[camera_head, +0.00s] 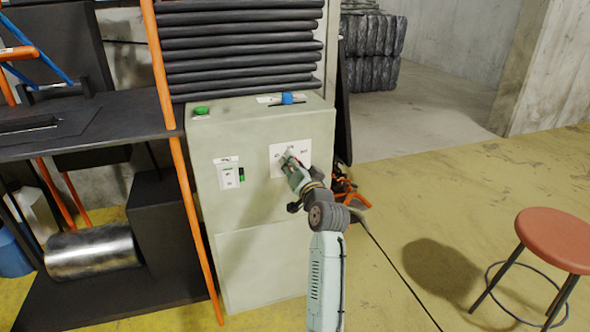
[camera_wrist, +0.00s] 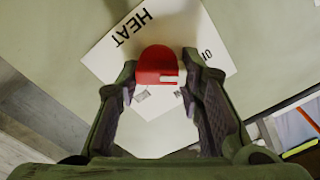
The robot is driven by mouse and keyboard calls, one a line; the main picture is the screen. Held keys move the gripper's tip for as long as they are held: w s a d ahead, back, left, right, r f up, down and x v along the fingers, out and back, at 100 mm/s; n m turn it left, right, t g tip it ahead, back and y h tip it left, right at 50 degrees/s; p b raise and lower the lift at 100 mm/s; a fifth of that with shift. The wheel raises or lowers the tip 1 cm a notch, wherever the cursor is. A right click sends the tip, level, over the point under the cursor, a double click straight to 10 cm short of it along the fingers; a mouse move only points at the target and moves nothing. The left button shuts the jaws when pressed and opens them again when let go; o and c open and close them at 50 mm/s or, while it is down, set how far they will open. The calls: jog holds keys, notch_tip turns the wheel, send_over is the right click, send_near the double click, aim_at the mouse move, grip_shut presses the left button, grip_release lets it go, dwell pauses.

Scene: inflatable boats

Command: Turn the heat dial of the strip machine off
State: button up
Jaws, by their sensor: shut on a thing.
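The strip machine (camera_head: 255,240) is a pale grey-green cabinet left of centre in the head view. A white label plate (camera_head: 277,153) is on its front; in the wrist view the plate (camera_wrist: 110,55) reads "HEAT" and shows tilted. The heat dial (camera_wrist: 157,64) is a red knob with a pale mark on its right side, in front of the plate. My gripper (camera_wrist: 160,92) has its two fingers at either side of the dial and is shut on it. In the head view my gripper (camera_head: 292,165) is at the plate and hides the dial.
A green button (camera_head: 201,110) and a blue knob (camera_head: 287,98) sit on the machine's top. A small panel with a green switch (camera_head: 241,174) is left of the plate.

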jog(key=shift+n+b, duration=0.3)
jog(key=shift+n, duration=0.3)
jog(key=o, duration=1.2)
jog(key=shift+c, duration=0.2)
jog(key=v, duration=1.2)
